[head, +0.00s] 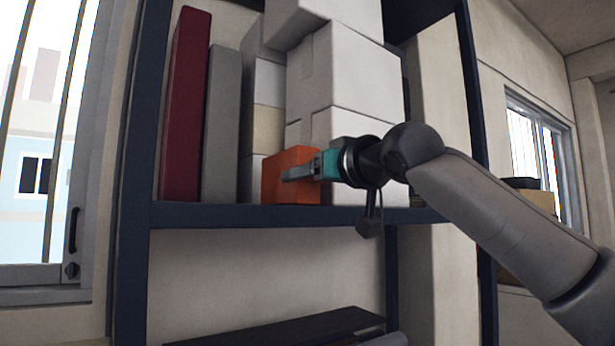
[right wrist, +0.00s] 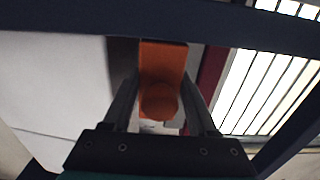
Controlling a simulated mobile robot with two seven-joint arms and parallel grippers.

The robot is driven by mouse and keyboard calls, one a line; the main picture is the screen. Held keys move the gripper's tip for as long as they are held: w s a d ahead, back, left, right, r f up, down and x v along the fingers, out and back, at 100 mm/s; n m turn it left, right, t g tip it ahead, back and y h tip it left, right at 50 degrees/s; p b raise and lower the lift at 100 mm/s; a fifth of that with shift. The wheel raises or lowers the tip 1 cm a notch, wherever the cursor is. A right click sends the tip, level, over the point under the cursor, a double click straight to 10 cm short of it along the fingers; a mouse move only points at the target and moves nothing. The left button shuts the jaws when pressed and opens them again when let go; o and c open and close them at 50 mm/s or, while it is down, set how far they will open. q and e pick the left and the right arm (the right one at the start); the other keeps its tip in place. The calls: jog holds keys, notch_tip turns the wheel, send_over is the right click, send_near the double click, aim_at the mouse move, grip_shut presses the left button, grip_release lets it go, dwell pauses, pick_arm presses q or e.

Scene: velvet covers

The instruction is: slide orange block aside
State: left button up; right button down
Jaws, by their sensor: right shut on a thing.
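The orange block (head: 285,164) stands on the shelf (head: 290,217), in front of the stacked boxes, in the head view. My right gripper (head: 298,174) reaches it from the right and is shut on it. The right wrist view shows the orange block (right wrist: 162,62) with a round orange front part between the two fingers of my right gripper (right wrist: 160,100). Part of the block's right side is hidden behind the gripper in the head view. My left gripper is not in view.
White boxes (head: 345,75) are stacked behind and right of the block. To the left stand a grey book-like slab (head: 222,125) and a dark red one (head: 187,105). Dark blue uprights (head: 137,150) frame the shelf. A little bare shelf lies in front of the slabs.

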jog(key=s+a+b, duration=0.1)
jog(key=s+a, duration=0.2)
jog(key=a, duration=0.1)
jog(key=s+a+b, duration=0.1)
jog(key=s+a, duration=0.2)
jog(key=a, duration=0.2)
jog(key=s+a, duration=0.3)
jog(key=a, duration=0.1)
jog(key=shift+a+b, duration=0.25)
jog(key=shift+b, duration=0.15)
jog(key=c, duration=0.5)
grip_release()
jog(key=shift+s+d, duration=0.1)
